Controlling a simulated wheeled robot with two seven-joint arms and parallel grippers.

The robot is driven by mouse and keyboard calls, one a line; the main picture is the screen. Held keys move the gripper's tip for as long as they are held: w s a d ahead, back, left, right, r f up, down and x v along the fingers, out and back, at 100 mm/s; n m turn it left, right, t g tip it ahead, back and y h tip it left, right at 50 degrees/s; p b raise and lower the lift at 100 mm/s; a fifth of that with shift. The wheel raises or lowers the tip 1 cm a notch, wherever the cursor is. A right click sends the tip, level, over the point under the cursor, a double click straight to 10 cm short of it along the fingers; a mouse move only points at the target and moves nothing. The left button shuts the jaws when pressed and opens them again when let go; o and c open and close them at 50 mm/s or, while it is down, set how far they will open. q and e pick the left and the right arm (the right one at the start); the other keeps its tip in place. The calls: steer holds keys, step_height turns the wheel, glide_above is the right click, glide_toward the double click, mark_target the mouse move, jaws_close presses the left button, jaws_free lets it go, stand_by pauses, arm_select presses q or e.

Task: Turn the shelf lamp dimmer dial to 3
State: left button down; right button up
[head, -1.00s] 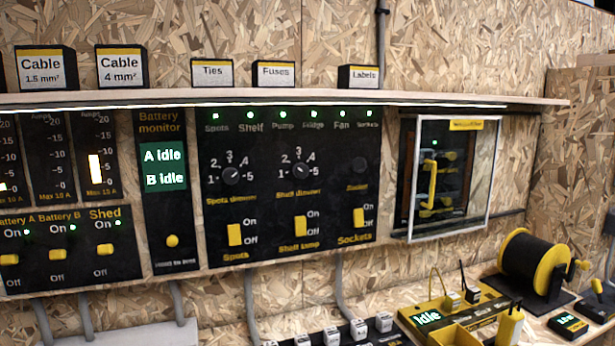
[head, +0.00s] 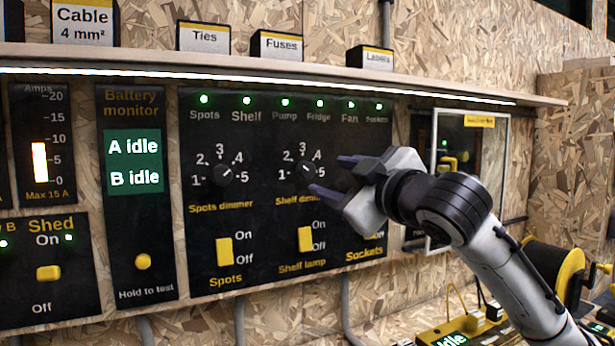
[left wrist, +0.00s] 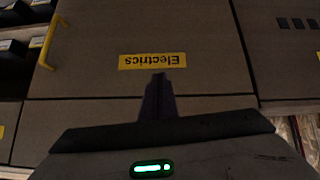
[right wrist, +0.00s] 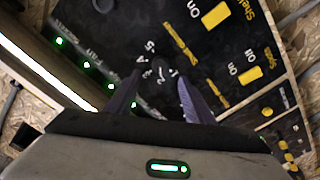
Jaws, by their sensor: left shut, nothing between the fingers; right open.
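The shelf dimmer dial (head: 307,171) is a small dark knob on the black panel, ringed by the numbers 1 to 5. It has a pale pointer mark, too small to read surely. My right gripper (head: 332,175) is open in front of the panel, just right of the dial, with its fingers pointing toward it. In the right wrist view the dial (right wrist: 161,61) shows dimly ahead of the two parted fingers (right wrist: 158,82). I see no contact. My left gripper (left wrist: 159,80) is shut and empty, facing a cabinet front labelled Electrics.
The spots dimmer (head: 222,174) is left of the shelf dimmer. The yellow shelf lamp switch (head: 305,239) is below it. A lit shelf edge (head: 270,80) overhangs the panel. A framed clear cover (head: 470,165) is behind my right arm.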

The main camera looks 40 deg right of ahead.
mark_target(309, 171)
steer(key=p+x, duration=0.2)
steer(key=x, duration=0.5)
steer(key=shift+w, duration=0.1)
steer(key=shift+x, duration=0.75)
steer(key=shift+f, duration=0.1)
steer(key=c, duration=1.1)
steer(key=shift+o, duration=0.2)
